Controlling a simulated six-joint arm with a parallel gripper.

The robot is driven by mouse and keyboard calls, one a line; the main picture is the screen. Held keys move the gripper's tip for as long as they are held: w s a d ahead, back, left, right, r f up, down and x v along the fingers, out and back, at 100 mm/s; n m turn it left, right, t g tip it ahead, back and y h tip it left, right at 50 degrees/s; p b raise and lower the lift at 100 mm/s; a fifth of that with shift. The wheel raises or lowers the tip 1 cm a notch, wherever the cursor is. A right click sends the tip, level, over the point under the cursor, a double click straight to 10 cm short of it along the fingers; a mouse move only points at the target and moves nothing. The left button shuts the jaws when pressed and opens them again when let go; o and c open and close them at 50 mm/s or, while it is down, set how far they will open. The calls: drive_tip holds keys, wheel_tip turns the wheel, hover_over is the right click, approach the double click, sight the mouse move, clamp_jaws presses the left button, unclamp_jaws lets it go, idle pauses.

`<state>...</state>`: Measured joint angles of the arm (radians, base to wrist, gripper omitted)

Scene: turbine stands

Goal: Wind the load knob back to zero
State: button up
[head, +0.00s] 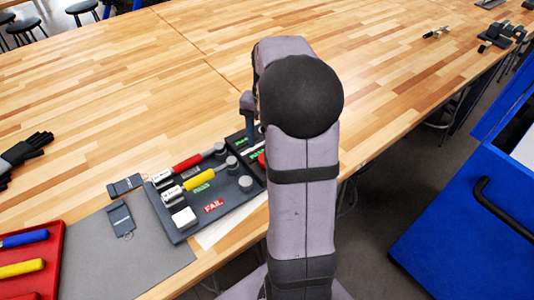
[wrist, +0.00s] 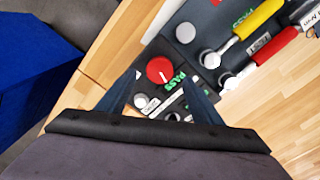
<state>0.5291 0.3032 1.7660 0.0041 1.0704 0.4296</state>
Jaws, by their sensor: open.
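A round red knob (wrist: 160,70) sits on a dark panel in the wrist view, beside a green PASS label. I take it to be the load knob; a small mark shows on its face, but its reading is too small to tell. In the head view only a red edge of the knob (head: 262,160) shows, the rest hidden behind my arm. My gripper (wrist: 162,80) is open, its two dark blue fingers either side of the knob in the picture. Height above the knob and contact cannot be told. In the head view my gripper (head: 249,112) is mostly hidden by my arm.
The dark board (head: 238,208) carries a red-handled tool (head: 188,163), a yellow-handled tool (head: 199,181), grey round posts and a FAIL label. A grey mat (head: 125,262) and a red tray (head: 55,262) lie left. A blue cabinet (head: 440,230) stands right.

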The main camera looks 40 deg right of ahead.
drive_tip(key=shift+f+p, duration=0.6)
drive_tip(key=shift+f, duration=2.2)
drive_tip(key=shift+c, duration=0.7)
drive_tip(key=c, duration=0.9)
